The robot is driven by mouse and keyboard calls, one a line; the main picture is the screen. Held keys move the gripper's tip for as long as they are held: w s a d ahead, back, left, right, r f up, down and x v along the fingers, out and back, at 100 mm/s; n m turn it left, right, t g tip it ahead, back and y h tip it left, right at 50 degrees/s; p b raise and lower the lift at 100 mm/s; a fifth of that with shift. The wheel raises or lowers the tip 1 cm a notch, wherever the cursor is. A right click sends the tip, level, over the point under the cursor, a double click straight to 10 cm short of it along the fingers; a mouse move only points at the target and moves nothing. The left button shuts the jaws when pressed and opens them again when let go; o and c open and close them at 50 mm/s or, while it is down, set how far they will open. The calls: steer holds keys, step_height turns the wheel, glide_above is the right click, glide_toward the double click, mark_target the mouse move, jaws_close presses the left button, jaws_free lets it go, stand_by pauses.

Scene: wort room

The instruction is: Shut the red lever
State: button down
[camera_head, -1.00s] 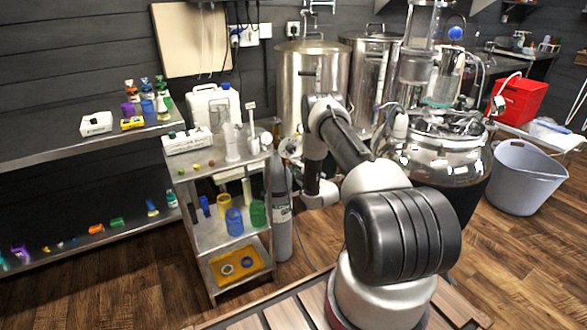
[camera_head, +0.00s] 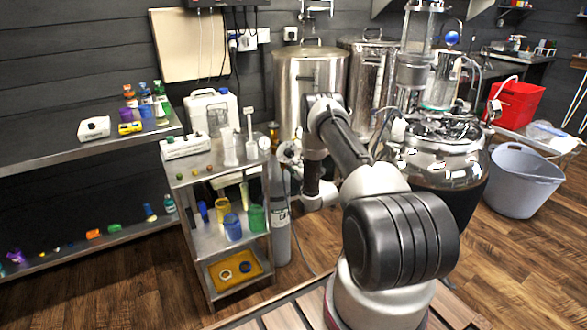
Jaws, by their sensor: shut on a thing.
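The red lever is not discernible in this view. My arm reaches up and away from me, bends at its elbow and comes down in front of the steel tank (camera_head: 309,80). Its wrist sits just right of the grey gas cylinder. A pale metallic fitting (camera_head: 288,153) shows low by the tank, left of my forearm, too small to identify.
A steel cart (camera_head: 199,240) with jars and a yellow tray stands left of my arm, beside the gas cylinder (camera_head: 280,230). Wood floor is open at lower right.

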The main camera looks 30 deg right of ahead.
steer(key=shift+a, duration=0.1)
steer(key=c, duration=1.5)
jaws_free()
steer(key=shift+o, duration=0.2)
